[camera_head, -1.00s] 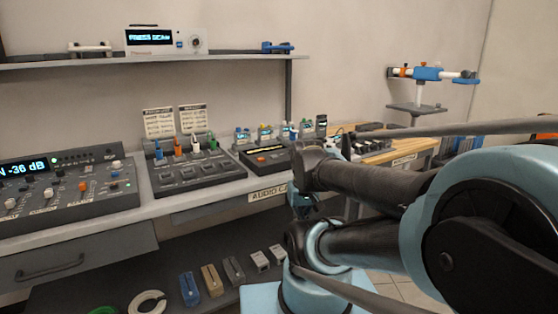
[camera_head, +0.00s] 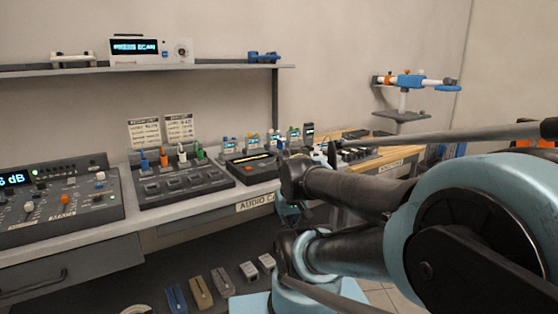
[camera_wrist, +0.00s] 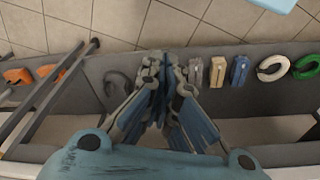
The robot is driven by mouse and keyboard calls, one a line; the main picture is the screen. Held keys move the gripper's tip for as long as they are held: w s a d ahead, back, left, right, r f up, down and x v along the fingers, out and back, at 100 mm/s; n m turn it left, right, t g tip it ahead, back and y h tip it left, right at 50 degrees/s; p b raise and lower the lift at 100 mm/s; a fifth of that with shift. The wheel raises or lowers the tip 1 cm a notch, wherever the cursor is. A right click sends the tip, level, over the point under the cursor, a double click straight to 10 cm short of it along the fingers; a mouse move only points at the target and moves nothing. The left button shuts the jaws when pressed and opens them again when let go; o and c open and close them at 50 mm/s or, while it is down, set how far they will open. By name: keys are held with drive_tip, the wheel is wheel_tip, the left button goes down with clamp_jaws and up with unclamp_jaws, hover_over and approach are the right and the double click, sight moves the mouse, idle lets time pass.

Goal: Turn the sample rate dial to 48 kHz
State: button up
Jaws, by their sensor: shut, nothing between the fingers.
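No sample rate dial can be told apart by a readable label. A console (camera_head: 62,206) with a blue display, round knobs and an orange knob (camera_head: 65,199) is at the left of the counter in the head view. A white unit (camera_head: 150,60) on the upper shelf has a lit screen and a round knob (camera_head: 182,52). My gripper (camera_wrist: 161,62) is shut and empty in the wrist view, pointing down above the lower shelf, apart from both units. In the head view my arm largely hides the gripper.
The lower shelf (camera_wrist: 220,120) holds blue, tan and grey blocks, a white ring (camera_wrist: 272,68) and a green ring (camera_wrist: 306,67). A slotted panel (camera_head: 180,182) with coloured plugs stands mid-counter. A clamp stand (camera_head: 402,100) is at the far right. Tiled floor lies beyond the lower shelf.

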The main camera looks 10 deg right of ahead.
drive_tip(key=o, duration=0.4)
drive_tip(key=shift+s+r, duration=0.25)
drive_tip(key=shift+r, duration=0.05)
drive_tip(key=o, duration=0.5)
drive_tip(key=shift+n, duration=0.4)
drive_tip(key=w+r, duration=0.1)
drive_tip(key=r, duration=0.1)
drive_tip(key=w+r, duration=0.2)
drive_tip(key=r, duration=0.1)
drive_tip(key=w+r, duration=0.2)
drive_tip(key=shift+w+d+r, duration=0.1)
drive_tip(key=shift+d+r, duration=0.1)
drive_tip(key=shift+r, duration=0.15)
drive_tip(key=w+d+r+n+g, duration=0.1)
drive_tip(key=w+d+r, duration=0.1)
drive_tip(key=w+r, duration=0.65)
drive_tip(key=w+d+r+n, duration=0.15)
drive_tip(key=w+r, duration=0.45)
drive_tip(key=w, duration=0.6)
drive_tip(key=w+d+r+n+g, duration=0.1)
drive_tip(key=w+r+n, duration=0.1)
drive_tip(key=w+r, duration=0.7)
drive_tip(key=shift+m, duration=0.25)
drive_tip(key=f, duration=0.6)
drive_tip(key=w+f, duration=0.1)
drive_tip(key=f, duration=0.6)
drive_tip(key=w+f, duration=0.1)
drive_tip(key=f, duration=0.5)
drive_tip(key=shift+f, duration=0.3)
clamp_jaws()
